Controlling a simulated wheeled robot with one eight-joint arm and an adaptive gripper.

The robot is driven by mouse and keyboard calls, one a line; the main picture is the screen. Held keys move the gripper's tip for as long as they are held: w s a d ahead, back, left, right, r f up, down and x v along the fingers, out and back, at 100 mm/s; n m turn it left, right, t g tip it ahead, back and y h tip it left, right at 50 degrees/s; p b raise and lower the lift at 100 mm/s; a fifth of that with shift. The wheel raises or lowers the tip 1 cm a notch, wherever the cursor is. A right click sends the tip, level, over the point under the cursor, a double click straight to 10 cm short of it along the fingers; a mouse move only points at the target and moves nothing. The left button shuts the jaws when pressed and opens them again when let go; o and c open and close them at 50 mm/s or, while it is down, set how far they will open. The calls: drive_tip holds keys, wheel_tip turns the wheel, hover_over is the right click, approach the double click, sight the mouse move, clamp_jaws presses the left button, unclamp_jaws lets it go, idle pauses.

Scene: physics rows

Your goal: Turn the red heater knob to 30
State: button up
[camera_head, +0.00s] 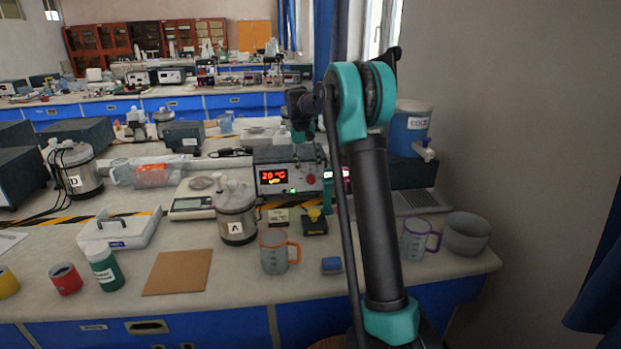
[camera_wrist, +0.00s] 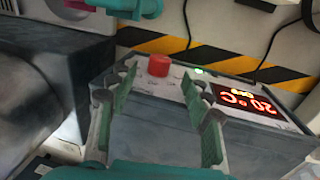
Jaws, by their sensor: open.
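The heater (camera_head: 262,157) is a grey box with a red lit display (camera_head: 273,176) that seems to read 20 °C. In the wrist view the display (camera_wrist: 245,100) is upside down and reads about 20 °C. The red knob (camera_wrist: 159,65) stands beside a green light on the heater's panel; it also shows in the head view (camera_head: 311,180). My gripper (camera_wrist: 158,84) is open, its green-lined fingers apart on either side of the knob as seen in the wrist view. I cannot tell whether they touch it. The arm partly hides the heater's right side in the head view.
A lidded pot marked A (camera_head: 237,222), a scale (camera_head: 193,207) and an orange-handled beaker (camera_head: 273,258) stand left and in front of the heater.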

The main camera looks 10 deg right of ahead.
sight(314, 177)
drive_tip(key=shift+d+f, duration=0.25)
drive_tip(key=shift+f, duration=1.1)
drive_tip(key=shift+d+f, duration=0.2)
drive_tip(key=shift+f, duration=1.15)
drive_tip(key=shift+c, duration=0.2)
clamp_jaws()
drive_tip(key=y, duration=0.3)
drive_tip(key=shift+d+y, duration=0.3)
drive_tip(key=shift+d, duration=0.1)
drive_tip(key=y, duration=0.5)
drive_tip(key=shift+d+f, duration=0.15)
drive_tip(key=shift+d, duration=0.1)
drive_tip(key=shift+o, duration=0.2)
unclamp_jaws()
